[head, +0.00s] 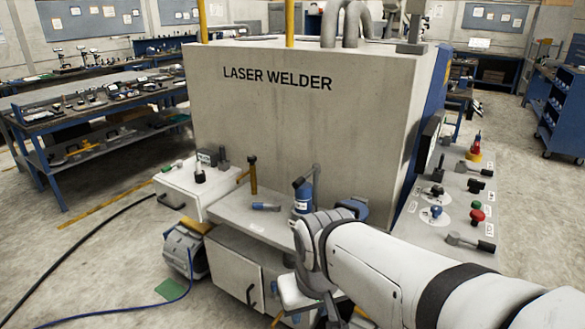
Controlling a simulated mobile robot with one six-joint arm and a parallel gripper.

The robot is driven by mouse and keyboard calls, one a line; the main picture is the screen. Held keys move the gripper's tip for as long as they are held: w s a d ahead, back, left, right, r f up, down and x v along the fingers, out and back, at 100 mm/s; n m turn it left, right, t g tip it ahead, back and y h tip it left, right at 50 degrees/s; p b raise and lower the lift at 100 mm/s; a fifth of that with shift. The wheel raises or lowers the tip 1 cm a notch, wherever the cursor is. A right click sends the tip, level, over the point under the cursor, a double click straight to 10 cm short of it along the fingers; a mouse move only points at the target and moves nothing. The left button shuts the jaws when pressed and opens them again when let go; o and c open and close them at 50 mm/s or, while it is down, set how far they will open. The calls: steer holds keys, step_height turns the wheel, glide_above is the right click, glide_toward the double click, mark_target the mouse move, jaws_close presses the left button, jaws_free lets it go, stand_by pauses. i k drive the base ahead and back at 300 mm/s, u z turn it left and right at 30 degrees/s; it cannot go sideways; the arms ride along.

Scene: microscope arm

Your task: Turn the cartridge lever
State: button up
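A blue cylinder (303,198) with a dark grey angled handle on top stands upright on the ledge in front of the laser welder. It may carry the cartridge lever, but I see no label naming it. I cannot make out my gripper's fingers. A dark blue object (350,207) behind the arm is partly hidden. The arm also covers part of the ledge's right side.
The big laser welder (290,130) stands behind the ledge (235,208). A right side panel carries levers and knobs (477,215). A black hose (80,245) lies on the floor at left.

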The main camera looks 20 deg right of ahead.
mark_target(316, 169)
steer(key=z, duration=0.05)
steer(key=i, duration=1)
steer(key=z, duration=0.1)
